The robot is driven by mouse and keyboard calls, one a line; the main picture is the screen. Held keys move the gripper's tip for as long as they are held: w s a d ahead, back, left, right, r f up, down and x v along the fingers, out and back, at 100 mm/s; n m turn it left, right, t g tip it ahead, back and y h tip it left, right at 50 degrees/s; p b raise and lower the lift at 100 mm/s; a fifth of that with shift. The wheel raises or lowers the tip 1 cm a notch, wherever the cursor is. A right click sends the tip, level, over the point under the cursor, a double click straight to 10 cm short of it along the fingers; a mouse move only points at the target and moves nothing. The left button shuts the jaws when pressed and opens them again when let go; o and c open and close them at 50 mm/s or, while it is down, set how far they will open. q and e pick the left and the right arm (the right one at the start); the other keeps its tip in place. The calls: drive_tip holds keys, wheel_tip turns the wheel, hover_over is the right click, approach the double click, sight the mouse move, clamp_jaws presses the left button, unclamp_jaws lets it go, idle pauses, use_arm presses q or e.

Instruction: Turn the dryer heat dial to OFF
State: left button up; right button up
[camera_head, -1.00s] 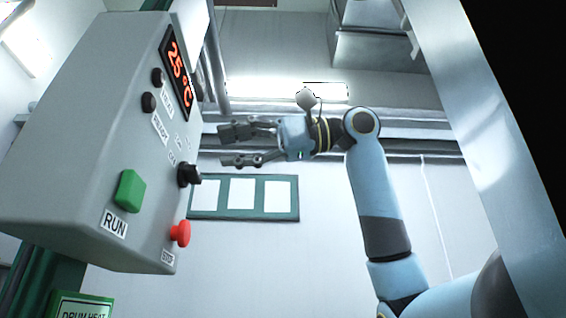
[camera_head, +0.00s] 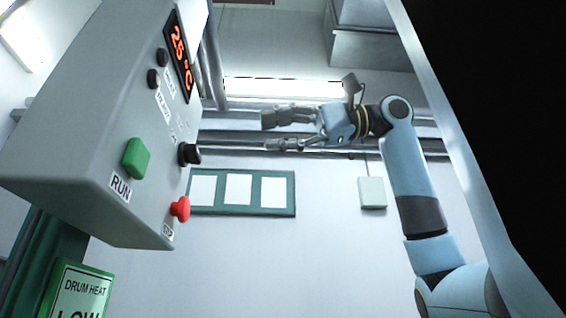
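A grey control box (camera_head: 70,130) fills the left of the head view. A black round knob (camera_head: 188,154) sticks out of its panel, above the red STOP button; it looks like the heat dial. The labels beside it are too small and oblique to read, so its setting cannot be told. My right gripper (camera_head: 269,131) is to the right of the knob and slightly higher in the picture. Its fingers are apart, pointing left towards the panel, with nothing between them. A clear gap separates it from the knob. My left gripper is out of view.
The box also carries a green RUN button (camera_head: 136,158), a red STOP button (camera_head: 180,209), two small dark knobs or buttons above and a lit temperature display (camera_head: 178,55). A green DRUM HEAT LOW sign (camera_head: 80,290) is below. Pipes and a framed panel (camera_head: 240,210) lie behind.

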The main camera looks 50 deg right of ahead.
drive_tip(key=shift+s+d, duration=0.35)
drive_tip(key=shift+s, duration=0.1)
idle(0.6)
